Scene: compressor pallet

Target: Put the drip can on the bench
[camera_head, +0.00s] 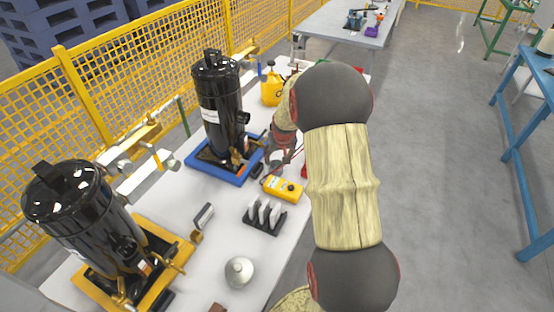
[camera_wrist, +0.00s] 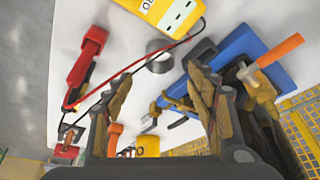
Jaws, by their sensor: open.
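My gripper (camera_wrist: 160,102) is open, with nothing visible between its fingers. In the head view it is partly hidden by my arm, low over the white table (camera_head: 205,208) and near the yellow meter. A yellow can (camera_head: 271,90) with a thin upright spout stands farther back on this table, beyond my gripper. A silver, dome-topped round vessel (camera_head: 239,271) stands at the near end. I cannot tell which of these is the drip can. Several work surfaces show, including a blue-framed bench (camera_head: 540,70) at the right and a grey-topped bench (camera_head: 345,22) at the back.
Two black compressors (camera_head: 218,100) (camera_head: 85,220) stand on a blue tray and a yellow tray. The yellow meter (camera_head: 283,188) and a dark rack (camera_head: 264,217) lie along the near edge. Red and black leads (camera_wrist: 95,95) cross the table by my gripper. Open floor lies right.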

